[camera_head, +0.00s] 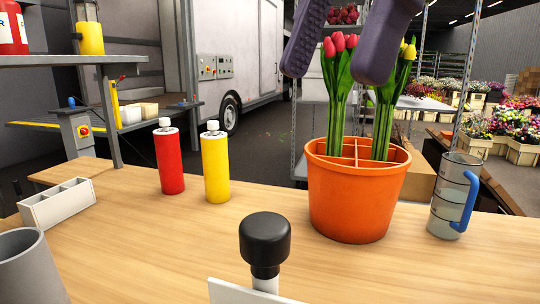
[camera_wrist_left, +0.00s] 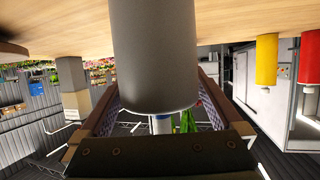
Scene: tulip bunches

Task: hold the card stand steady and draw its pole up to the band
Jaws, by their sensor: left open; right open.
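The card stand shows at the bottom middle of the head view, with a black knob (camera_head: 265,238), a short stretch of white pole (camera_head: 265,285) and a white panel (camera_head: 232,293). Its lower part is cut off by the frame and I see no band. My right gripper (camera_head: 335,68) is open at the top, its two dark fingers in front of the tulips in the picture and apart from the stand. My left gripper (camera_wrist_left: 157,105) shows only in the left wrist view. It is open, with a grey cylinder (camera_wrist_left: 157,50) between its fingers in the picture; contact cannot be told.
An orange pot (camera_head: 357,210) holds tulips (camera_head: 338,85). A clear jug (camera_head: 448,195) stands right of it. Red (camera_head: 169,165) and yellow (camera_head: 215,168) bottles, a white divided tray (camera_head: 58,204) and a grey container (camera_head: 30,268) stand to the left. The table (camera_head: 150,240) is clear between.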

